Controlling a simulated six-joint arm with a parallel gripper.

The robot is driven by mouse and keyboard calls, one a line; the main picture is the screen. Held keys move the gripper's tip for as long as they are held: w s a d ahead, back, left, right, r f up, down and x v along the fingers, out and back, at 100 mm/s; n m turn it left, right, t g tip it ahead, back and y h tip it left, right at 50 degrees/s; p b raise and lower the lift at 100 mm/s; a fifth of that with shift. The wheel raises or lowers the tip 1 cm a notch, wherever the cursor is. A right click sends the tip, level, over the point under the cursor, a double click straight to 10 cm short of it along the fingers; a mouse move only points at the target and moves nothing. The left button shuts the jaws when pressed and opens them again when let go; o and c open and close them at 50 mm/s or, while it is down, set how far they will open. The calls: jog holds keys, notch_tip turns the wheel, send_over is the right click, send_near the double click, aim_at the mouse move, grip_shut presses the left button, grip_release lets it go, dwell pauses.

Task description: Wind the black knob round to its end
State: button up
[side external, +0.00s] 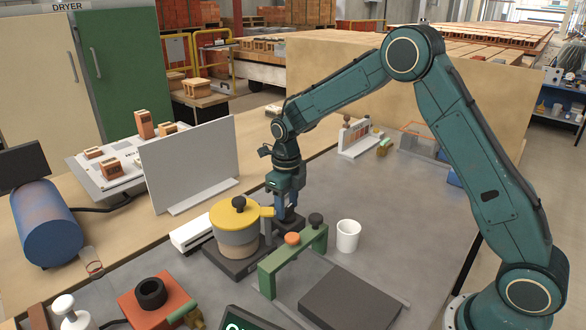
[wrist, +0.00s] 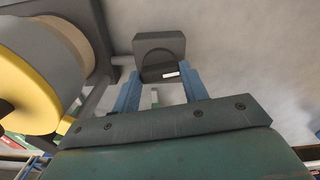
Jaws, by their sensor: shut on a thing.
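The black knob (wrist: 157,73) with a white mark on its right side sits on a dark grey block (wrist: 158,42) in the wrist view. My gripper (wrist: 160,78) has its two blue fingers on either side of the knob and is shut on it. In the side external view my gripper (side external: 286,212) points straight down onto the dark block (side external: 293,225), just right of the yellow-lidded pot. There the knob is hidden behind the fingers.
The yellow-lidded grey pot (side external: 236,236) stands close on the left, its black lid knob (side external: 238,203) on top. A green frame (side external: 292,262) with an orange and a black cap is in front. A white cup (side external: 347,236) stands to the right. A grey upright panel (side external: 192,165) is behind.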

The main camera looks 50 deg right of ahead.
aim_at(287, 208)
dwell(0.3)
jog(key=o, duration=1)
notch_tip(287, 208, up, 14)
jog(key=shift+f, duration=0.1)
dwell(0.3)
